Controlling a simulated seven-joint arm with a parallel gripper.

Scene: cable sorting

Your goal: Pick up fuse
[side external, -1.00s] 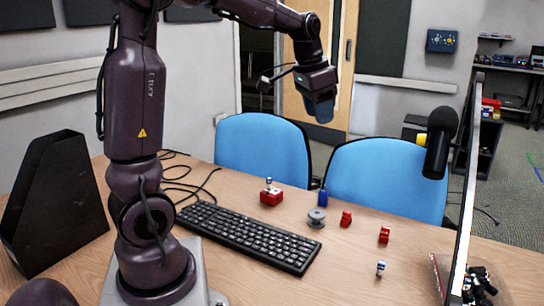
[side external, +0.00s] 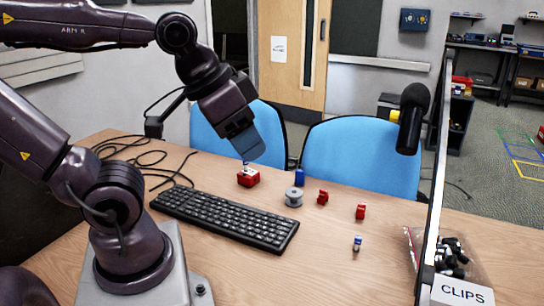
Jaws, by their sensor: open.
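No part is labelled as a fuse. A small blue-and-white piece (side external: 357,242) stands on the table at the front right; it may be the fuse, but it is too small to be sure. A similar blue-and-white piece (side external: 246,165) shows at the top of a red block (side external: 248,178) behind the keyboard. My gripper (side external: 250,147) is open and empty. It points down above the back of the table, near the red block in the picture and apart from it. Its fingers partly cover the left blue chair.
A black keyboard (side external: 225,220) lies across the table, with loose cables at its left. A grey spool (side external: 294,197), a blue piece (side external: 299,176) and two red pieces (side external: 322,197) (side external: 361,211) stand nearby. A bag of clips (side external: 453,253) lies at the right. The front middle is clear.

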